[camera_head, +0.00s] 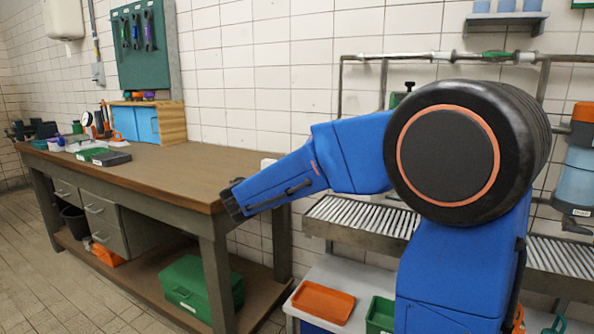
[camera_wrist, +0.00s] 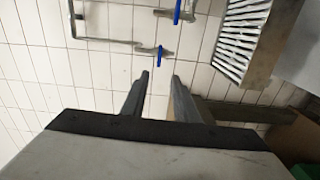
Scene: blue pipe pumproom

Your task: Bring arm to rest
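My arm is blue, with a large black round joint with an orange ring in the head view. Its forearm reaches left and slightly down from that joint to a dark end near the workbench's right corner. My gripper's fingers cannot be made out in the head view. In the wrist view, my gripper (camera_wrist: 160,76) shows two dark fingers standing apart, with nothing between them. Tiled wall and pipework lie beyond the fingertips.
The brown-topped workbench (camera_head: 150,180) stands left, with a green toolbox (camera_head: 200,286) on its lower shelf. A slatted metal rack (camera_head: 358,218) runs behind my arm, above an orange tray (camera_head: 323,302). A blue-handled valve (camera_wrist: 160,56) is beyond the fingers. Floor is clear at lower left.

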